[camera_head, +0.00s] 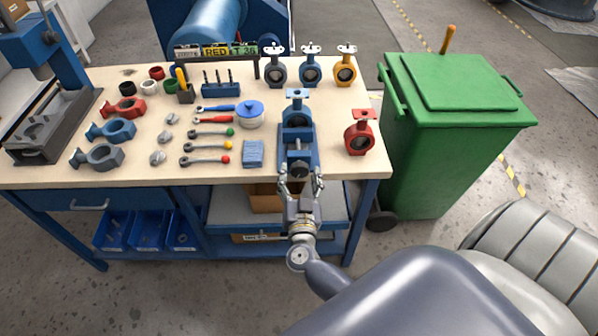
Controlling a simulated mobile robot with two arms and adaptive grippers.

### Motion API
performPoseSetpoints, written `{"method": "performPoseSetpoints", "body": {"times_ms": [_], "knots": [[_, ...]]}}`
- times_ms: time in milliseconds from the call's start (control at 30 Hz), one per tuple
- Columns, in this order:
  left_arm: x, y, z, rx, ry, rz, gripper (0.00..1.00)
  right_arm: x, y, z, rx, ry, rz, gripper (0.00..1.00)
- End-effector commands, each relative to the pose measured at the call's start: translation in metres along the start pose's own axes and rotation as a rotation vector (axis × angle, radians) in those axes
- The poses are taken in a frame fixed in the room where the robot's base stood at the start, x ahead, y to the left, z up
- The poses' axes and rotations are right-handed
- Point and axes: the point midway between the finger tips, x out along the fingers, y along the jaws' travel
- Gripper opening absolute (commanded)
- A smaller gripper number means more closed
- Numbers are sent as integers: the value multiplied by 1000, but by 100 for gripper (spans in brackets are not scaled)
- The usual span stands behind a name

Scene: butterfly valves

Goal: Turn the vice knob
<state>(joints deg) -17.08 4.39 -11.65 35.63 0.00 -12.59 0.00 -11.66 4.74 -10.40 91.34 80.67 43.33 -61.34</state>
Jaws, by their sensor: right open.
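A blue vice (297,152) stands at the front of the workbench, and a blue valve body (296,110) sits upright in it. The dark vice knob (298,171) is at the vice's near end, by the bench's front edge. My right gripper (300,176) is open, with its two fingers pointing at the knob, one on each side of it in this view. I cannot tell whether the fingers touch the knob. My left gripper is not in view.
The workbench (75,173) holds a red valve (359,135) right of the vice, and several levers, a blue-lidded pot (249,113) and a blue cloth (253,153) to its left. Several valves stand at the back. A green bin (440,150) is right of the bench.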

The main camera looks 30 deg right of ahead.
Motion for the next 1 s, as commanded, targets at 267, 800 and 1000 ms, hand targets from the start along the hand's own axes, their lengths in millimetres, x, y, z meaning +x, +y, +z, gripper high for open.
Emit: {"method": "performPoseSetpoints", "body": {"times_ms": [267, 800, 1000], "knots": [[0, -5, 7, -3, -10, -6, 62, 16, 0, 0, 0, 0, 0, 62], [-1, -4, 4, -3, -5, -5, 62, 16, 0, 0, 1, 0, 0, 18], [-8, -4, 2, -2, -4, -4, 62, 16, 0, -1, 64, -1, 3, 18]]}}
